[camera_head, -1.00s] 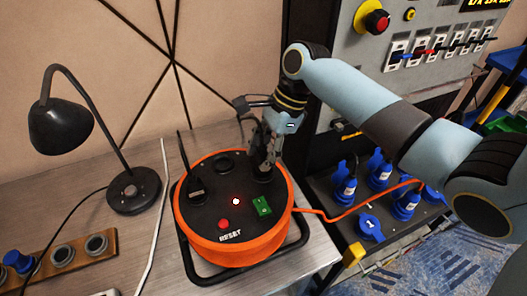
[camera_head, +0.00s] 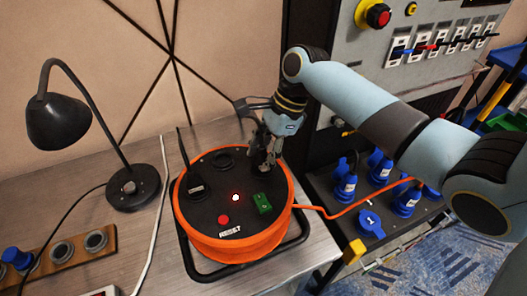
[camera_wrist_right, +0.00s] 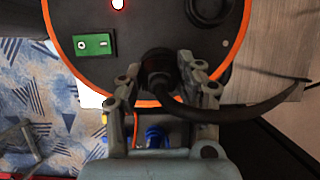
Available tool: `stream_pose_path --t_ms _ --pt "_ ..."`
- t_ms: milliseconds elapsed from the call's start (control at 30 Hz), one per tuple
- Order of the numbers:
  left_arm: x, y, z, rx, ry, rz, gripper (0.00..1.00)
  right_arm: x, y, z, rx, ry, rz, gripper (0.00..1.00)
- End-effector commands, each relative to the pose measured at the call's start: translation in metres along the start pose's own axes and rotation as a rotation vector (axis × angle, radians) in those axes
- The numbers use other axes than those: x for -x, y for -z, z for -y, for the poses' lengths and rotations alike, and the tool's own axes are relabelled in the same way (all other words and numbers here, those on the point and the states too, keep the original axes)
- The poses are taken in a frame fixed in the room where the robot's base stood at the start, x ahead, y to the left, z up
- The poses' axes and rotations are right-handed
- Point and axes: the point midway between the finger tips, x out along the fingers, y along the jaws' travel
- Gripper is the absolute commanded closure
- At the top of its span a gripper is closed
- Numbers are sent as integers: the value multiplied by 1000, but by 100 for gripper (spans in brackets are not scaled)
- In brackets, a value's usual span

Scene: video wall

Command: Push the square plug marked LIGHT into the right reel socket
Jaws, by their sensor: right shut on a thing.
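The orange cable reel (camera_head: 215,249) stands on the table with a black top face. My right gripper (camera_head: 263,165) is over the reel's right socket, which it hides. It is shut on a black plug (camera_wrist_right: 157,66) with a thick black cable, seen between the fingers in the right wrist view (camera_wrist_right: 160,85). The plug is at the reel's face; I cannot tell how deep it sits, and no label on it is readable. Another black plug (camera_head: 196,189) with a pale label stands at the reel's left socket. My left gripper is not in view.
A green switch (camera_head: 262,203), a red button (camera_head: 223,219) and a lit red lamp are on the reel's face. A black desk lamp (camera_head: 57,122) stands left. A rack with blue plugs (camera_head: 346,187) is at right. An orange cable (camera_head: 340,214) leaves the reel rightward.

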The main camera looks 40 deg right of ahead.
Motion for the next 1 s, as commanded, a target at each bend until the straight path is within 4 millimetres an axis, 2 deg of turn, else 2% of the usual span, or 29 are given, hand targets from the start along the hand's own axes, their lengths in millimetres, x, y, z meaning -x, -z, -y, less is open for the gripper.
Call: stream_pose_path --t_ms 167,200,367,567,733,1000 --pt "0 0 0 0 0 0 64 0 0 0 0 0 0 100" --pt "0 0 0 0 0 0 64 0 0 0 0 0 0 60" --pt "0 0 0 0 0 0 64 0 0 0 0 0 0 39" --pt "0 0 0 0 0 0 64 0 0 0 0 0 0 37" --pt "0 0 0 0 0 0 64 0 0 0 0 0 0 18" --pt "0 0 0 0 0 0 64 0 0 0 0 0 0 18"
